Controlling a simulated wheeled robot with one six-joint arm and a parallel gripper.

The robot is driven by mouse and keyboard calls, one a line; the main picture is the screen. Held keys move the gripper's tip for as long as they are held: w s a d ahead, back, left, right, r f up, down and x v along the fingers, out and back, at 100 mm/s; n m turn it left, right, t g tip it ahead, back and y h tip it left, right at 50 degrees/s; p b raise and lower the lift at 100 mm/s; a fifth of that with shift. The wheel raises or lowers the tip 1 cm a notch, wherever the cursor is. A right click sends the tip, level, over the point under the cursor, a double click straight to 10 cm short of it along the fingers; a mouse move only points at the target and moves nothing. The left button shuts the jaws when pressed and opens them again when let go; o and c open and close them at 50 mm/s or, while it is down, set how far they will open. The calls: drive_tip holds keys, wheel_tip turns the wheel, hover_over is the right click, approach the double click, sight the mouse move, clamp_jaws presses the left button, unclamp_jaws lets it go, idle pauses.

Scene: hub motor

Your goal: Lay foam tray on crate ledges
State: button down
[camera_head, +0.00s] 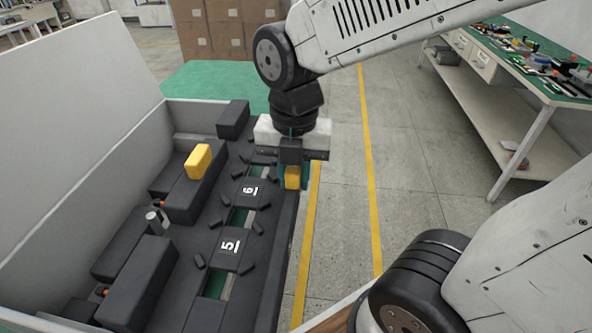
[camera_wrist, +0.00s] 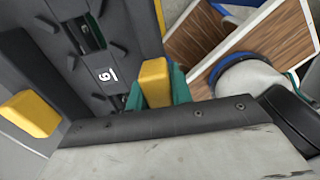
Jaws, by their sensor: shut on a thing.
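The dark foam tray (camera_head: 190,262) spans the inside of the large grey crate (camera_head: 70,150). It has raised blocks, small pegs and white labels 5 and 6. A yellow grip block (camera_head: 199,160) stands at its left side. My gripper (camera_head: 291,178) is at the tray's right edge, shut on a second yellow block (camera_wrist: 155,80) between green finger pads. In the wrist view the tray (camera_wrist: 60,65) also shows, with label 6 and the left yellow block (camera_wrist: 30,113). The crate's ledges are hidden under the tray, and I cannot tell whether the tray touches them.
A silver cylinder (camera_head: 155,222) stands among the tray's blocks. Stacked cardboard boxes (camera_head: 215,30) are at the back. A workbench (camera_head: 500,90) with tools is at the right. The floor between crate and bench, with yellow lines, is clear.

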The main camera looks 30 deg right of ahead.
drive_tip(key=w+a, duration=0.3)
drive_tip(key=a, duration=0.2)
drive_tip(key=w+a, duration=0.8)
drive_tip(key=a, duration=0.1)
drive_tip(key=shift+w+a, duration=0.2)
drive_tip(key=shift+a, duration=0.1)
drive_tip(key=shift+w+a+f, duration=0.15)
drive_tip(key=shift+w+a, duration=0.05)
drive_tip(key=shift+f, duration=2.9)
drive_tip(key=shift+f, duration=0.75)
drive_tip(key=c, duration=1.2)
unclamp_jaws()
drive_tip(key=shift+o, duration=0.2)
drive_tip(key=shift+r, duration=3.95)
drive_tip(key=shift+d, duration=0.1)
